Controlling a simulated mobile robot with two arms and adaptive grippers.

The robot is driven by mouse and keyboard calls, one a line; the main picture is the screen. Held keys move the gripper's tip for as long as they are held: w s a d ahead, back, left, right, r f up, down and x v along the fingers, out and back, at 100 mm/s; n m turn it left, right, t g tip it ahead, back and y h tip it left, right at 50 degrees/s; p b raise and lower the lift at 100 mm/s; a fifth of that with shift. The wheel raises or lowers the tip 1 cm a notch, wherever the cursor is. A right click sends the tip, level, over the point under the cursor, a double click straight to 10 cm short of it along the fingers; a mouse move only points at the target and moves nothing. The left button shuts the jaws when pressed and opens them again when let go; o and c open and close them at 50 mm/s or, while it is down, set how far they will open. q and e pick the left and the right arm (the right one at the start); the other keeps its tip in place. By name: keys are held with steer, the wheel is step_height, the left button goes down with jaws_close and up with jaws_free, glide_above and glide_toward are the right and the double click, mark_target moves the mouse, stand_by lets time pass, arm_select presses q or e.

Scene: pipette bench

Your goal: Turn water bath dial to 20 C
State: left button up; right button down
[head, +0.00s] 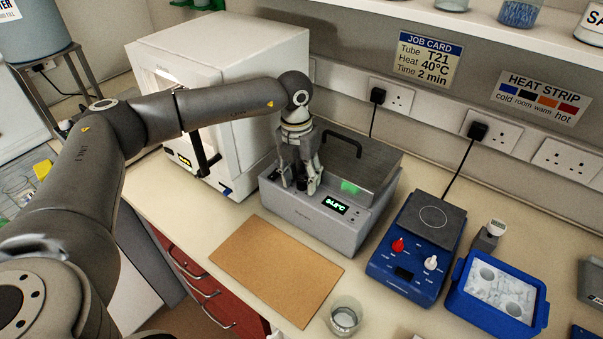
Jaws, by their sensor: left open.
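The water bath (309,220) is a grey box with a dark lid and a black handle, standing on the bench in the middle of the head view. Its front has a small display (335,204) with green digits, too small to read surely. My left gripper (299,187) is open and points down at the left part of the bath's front top edge. The bath's dial cannot be made out; the gripper may be hiding it. I cannot tell whether the fingers touch the bath. My right gripper is not in view.
A white oven-like box (240,50) stands close behind and left of my left gripper. A brown board (275,269) lies in front of the bath. A blue hotplate (415,250), a glass beaker (345,316) and a blue ice tray (463,305) stand to the right.

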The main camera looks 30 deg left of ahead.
arm_select(q)
steer(key=shift+f, duration=0.15)
jaws_close()
steer(key=shift+n, duration=0.3)
steer(key=shift+n+b, duration=0.45)
steer(key=shift+n, duration=0.05)
jaws_free()
